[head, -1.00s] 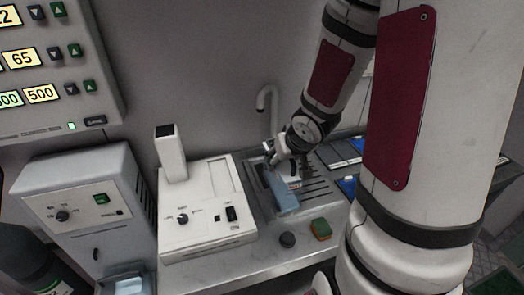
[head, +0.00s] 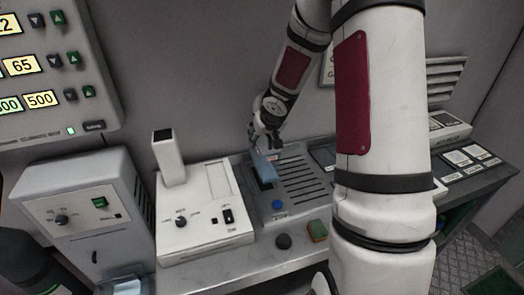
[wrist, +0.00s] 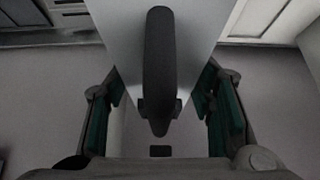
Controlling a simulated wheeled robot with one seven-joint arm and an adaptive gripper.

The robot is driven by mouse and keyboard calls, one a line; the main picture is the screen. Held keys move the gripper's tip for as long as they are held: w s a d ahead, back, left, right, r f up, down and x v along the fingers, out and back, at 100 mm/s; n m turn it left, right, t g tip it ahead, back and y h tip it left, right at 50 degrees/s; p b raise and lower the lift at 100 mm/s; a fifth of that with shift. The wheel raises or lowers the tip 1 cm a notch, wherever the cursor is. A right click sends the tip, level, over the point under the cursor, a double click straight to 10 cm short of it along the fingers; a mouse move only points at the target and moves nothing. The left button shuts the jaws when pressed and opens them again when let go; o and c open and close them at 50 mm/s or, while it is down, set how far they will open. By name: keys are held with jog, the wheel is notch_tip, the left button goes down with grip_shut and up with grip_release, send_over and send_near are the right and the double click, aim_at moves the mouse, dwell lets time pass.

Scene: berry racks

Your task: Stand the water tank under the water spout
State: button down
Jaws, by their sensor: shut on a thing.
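The water tank (head: 264,166) is a pale blue, narrow container in the head view. My gripper (head: 264,140) is shut on it from above and holds it upright or nearly so at the left end of the grooved drainboard (head: 305,185). In the wrist view, the tank's dark handle (wrist: 159,60) lies between the fingers (wrist: 160,108), with the tank's grey body behind it. I cannot tell whether the tank's bottom touches the drainboard. The water spout is hidden behind my gripper and arm in the head view.
A white machine (head: 205,215) with a tall square post stands just left of the drainboard. A wall panel is at upper left.

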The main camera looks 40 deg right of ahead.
jog(key=f+b, duration=0.2)
jog(key=f, duration=0.1)
jog(key=f+b, duration=0.1)
jog(key=f, duration=0.1)
jog(key=shift+w+a, duration=0.1)
jog(key=shift+w, duration=0.15)
jog(key=shift+f, duration=0.4)
jog(key=shift+w+f, duration=0.1)
jog(key=c, duration=0.7)
grip_release()
jog(key=shift+c, duration=0.2)
